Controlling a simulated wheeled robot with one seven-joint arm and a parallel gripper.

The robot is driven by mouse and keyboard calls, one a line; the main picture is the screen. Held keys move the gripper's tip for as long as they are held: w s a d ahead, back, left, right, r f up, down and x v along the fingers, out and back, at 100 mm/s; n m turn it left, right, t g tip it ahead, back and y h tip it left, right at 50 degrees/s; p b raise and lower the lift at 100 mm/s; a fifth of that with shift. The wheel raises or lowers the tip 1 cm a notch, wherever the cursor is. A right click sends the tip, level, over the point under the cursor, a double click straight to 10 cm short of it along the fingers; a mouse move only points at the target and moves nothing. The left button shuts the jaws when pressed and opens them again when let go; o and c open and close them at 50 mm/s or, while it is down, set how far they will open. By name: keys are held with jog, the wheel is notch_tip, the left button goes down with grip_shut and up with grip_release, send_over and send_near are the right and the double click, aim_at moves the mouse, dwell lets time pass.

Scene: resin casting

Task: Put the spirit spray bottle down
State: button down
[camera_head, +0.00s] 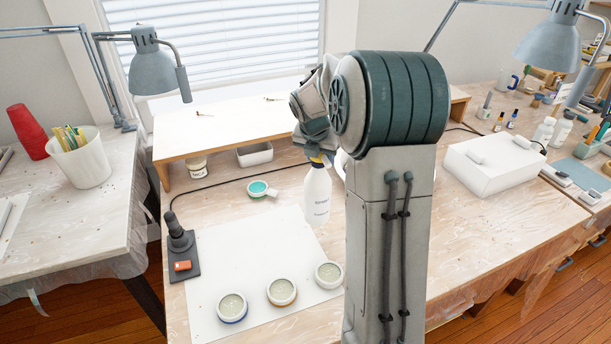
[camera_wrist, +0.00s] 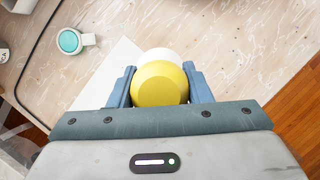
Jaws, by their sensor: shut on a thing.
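The spirit spray bottle (camera_head: 318,196) is white with a dark printed label and hangs upright below my gripper (camera_head: 318,158) in the head view. In the wrist view its yellow top (camera_wrist: 160,83) sits between the two blue fingers of my gripper (camera_wrist: 160,88), which are shut on it. The white body shows just behind the yellow top. The bottle is over the worktable, near the back right corner of the white sheet (camera_head: 230,250). I cannot tell whether its base touches the table. My arm hides part of the table to its right.
Three small round pots (camera_head: 282,291) stand along the sheet's front. A teal-topped round dish (camera_head: 258,188) lies behind the sheet, and a dark stand (camera_head: 181,245) is at its left. A raised shelf (camera_head: 230,128) spans the back. A white box (camera_head: 505,165) stands at right.

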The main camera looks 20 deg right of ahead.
aim_at(318, 191)
jog(key=a+f, duration=0.1)
jog(key=w+a, duration=0.1)
jog(key=a+f, duration=0.1)
jog(key=shift+w+a+f, duration=0.25)
jog(key=shift+w+f, duration=0.05)
jog(key=shift+w, duration=0.05)
jog(key=shift+f+p, duration=0.3)
jog(key=shift+f, duration=1.55)
jog(key=shift+f, duration=0.2)
jog(key=c, duration=0.7)
grip_release()
jog(key=shift+c, duration=0.2)
